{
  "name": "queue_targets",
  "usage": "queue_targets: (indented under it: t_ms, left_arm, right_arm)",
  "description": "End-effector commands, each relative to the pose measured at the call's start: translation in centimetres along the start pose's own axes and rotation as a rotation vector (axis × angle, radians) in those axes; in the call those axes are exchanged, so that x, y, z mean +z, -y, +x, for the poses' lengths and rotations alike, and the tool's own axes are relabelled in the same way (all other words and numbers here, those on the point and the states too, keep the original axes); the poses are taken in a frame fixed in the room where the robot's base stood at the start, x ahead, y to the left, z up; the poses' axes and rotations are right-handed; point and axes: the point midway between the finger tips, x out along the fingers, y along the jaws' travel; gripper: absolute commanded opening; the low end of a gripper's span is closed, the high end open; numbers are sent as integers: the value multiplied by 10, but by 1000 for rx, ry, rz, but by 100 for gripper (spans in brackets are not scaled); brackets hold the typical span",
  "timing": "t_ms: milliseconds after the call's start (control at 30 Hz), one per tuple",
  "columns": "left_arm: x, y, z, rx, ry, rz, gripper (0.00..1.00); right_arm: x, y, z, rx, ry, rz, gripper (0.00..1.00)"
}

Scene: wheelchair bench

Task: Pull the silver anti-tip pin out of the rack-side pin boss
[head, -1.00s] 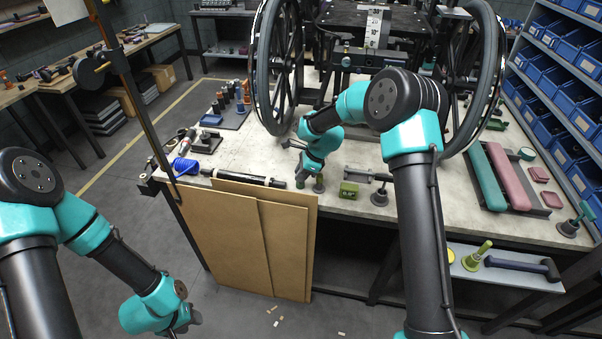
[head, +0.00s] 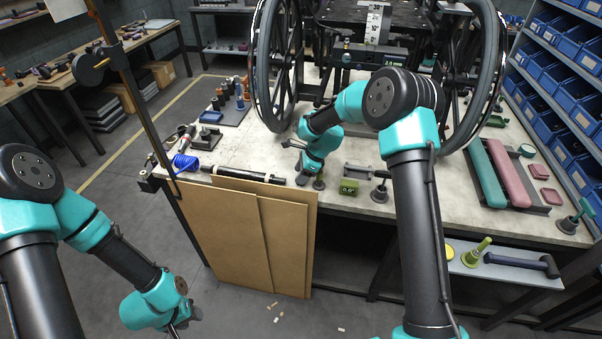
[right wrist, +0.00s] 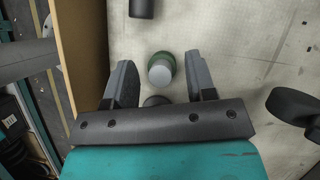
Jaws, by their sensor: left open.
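My right gripper (head: 303,177) is low over the bench's front edge, pointing down. In the right wrist view its fingers (right wrist: 161,78) are open, one on each side of a short green cylinder with a grey top (right wrist: 161,70); a gap shows on both sides. An olive post (head: 319,183) stands just right of the gripper in the head view. I cannot tell for certain which piece is the silver anti-tip pin or its rack-side boss. My left gripper (head: 184,320) is open and empty, low over the floor at the lower left.
A black bar (head: 247,175) lies left of the right gripper. A green block (head: 348,187) and a dark round-based post (head: 380,192) stand to the right. Brown boards (head: 235,235) lean on the bench front. The wheelchair wheel (head: 275,65) stands behind.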

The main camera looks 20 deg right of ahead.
Motion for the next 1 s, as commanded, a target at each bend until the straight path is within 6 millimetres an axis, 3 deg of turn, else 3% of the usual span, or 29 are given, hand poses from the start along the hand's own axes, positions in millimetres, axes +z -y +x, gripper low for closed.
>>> queue_targets:
  t_ms: [267,467,1000]
  left_arm:
    - [0,0,0,0,0,0,43]
    - [0,0,0,0,0,0,43]
    - [0,0,0,0,0,0,43]
  right_arm:
    - [0,0,-1,0,0,0,51]
    - [0,0,-16,-2,0,0,51]
    - [0,1,-114,-4,1,0,51]
